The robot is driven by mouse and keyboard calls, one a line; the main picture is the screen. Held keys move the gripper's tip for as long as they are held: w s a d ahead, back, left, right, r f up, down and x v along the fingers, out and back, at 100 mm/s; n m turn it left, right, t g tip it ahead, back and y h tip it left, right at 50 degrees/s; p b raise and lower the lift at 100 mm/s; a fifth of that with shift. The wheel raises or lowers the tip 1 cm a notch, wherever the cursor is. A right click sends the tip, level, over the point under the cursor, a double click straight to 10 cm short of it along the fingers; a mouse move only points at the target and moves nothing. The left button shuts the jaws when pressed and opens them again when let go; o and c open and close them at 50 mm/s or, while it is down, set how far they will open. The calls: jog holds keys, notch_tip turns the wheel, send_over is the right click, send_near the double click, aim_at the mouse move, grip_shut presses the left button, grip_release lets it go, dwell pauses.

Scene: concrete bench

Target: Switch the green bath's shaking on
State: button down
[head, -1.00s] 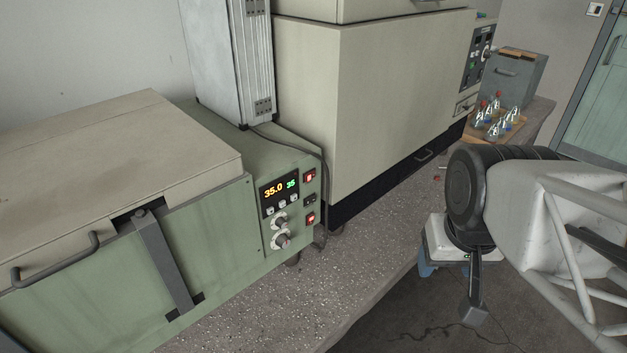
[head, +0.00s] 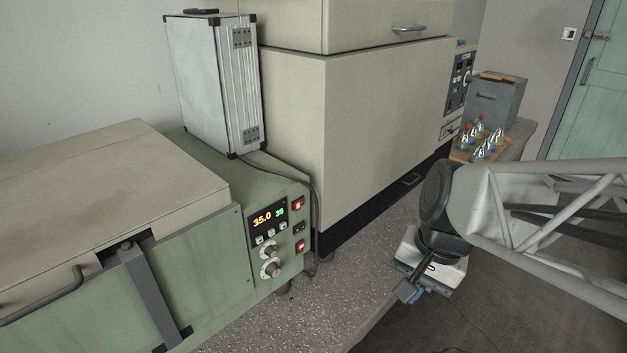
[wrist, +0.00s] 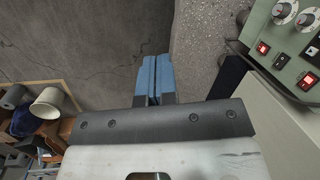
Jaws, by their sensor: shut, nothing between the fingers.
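The green bath (head: 205,275) stands on the bench at the left in the head view, its beige lid closed. Its control panel has a lit display (head: 268,217) reading 35.0 in yellow and a green number beside it. Below are small buttons and two knobs (head: 271,258). On the panel's right are an upper red-lit switch (head: 298,204), a dark switch (head: 298,227) and a lower red-lit switch (head: 300,246). These switches also show at the wrist view's right (wrist: 281,61). My gripper (wrist: 154,78) is shut and empty, its blue fingers apart from the panel, over the bench's front edge.
A large beige cabinet (head: 385,130) stands right of the bath. A silver case (head: 212,85) stands behind the panel, and a cable hangs beside it. Flasks (head: 482,138) on a tray and a grey box (head: 495,100) are farther right. Bench (head: 345,285) before the panel is clear.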

jog(key=w+a+f+m+y, duration=0.1)
jog(key=w+f+m+y, duration=0.3)
jog(key=w+m, duration=0.4)
jog(key=w+a+f+m+t+y, duration=0.1)
jog(key=w+f+m+y, duration=0.3)
jog(key=m, duration=0.9)
jog(key=w+a+f+m+t+y, duration=0.1)
jog(key=w+f+m+y, duration=0.3)
jog(key=w+m+y, duration=0.3)
jog(key=shift+w+f+m, duration=0.3)
jog(key=shift+w+m, duration=1.4)
jog(key=shift+w, duration=0.75)
jog(key=shift+a, duration=0.1)
send_near(301, 229)
jog(key=s+a, duration=0.1)
jog(key=a, duration=0.4)
jog(key=shift+w+a+f, duration=0.15)
jog(key=shift+w+a, duration=0.6)
jog(key=shift+w, duration=0.05)
